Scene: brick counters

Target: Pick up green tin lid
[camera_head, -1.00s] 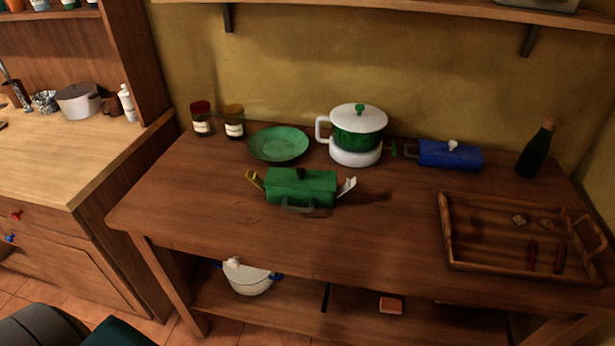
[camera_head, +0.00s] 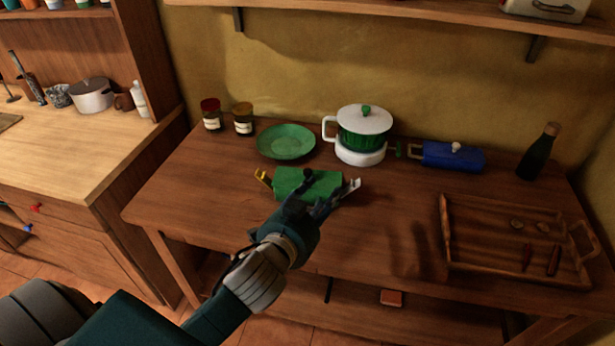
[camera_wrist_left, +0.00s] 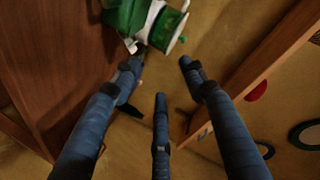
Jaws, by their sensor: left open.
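The green tin (camera_head: 292,183) stands on the brown table with its lid on top, a yellow handle at its left and a white one at its right. My left gripper (camera_head: 318,200) is open in front of the tin and overlaps its lower front and right side. The lid's dark knob shows just above the fingers. I cannot tell whether the fingers touch the lid. In the left wrist view the spread fingers (camera_wrist_left: 163,80) hold nothing, and green and white items show at the top edge. My right gripper is out of view.
A green plate (camera_head: 286,142), a white-lidded green pot (camera_head: 362,130), a blue box-shaped dish (camera_head: 452,156) and two jars (camera_head: 243,120) stand behind. A dark bottle (camera_head: 538,154) and a wooden tray (camera_head: 447,236) are at the right. A shelf (camera_head: 420,14) runs above.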

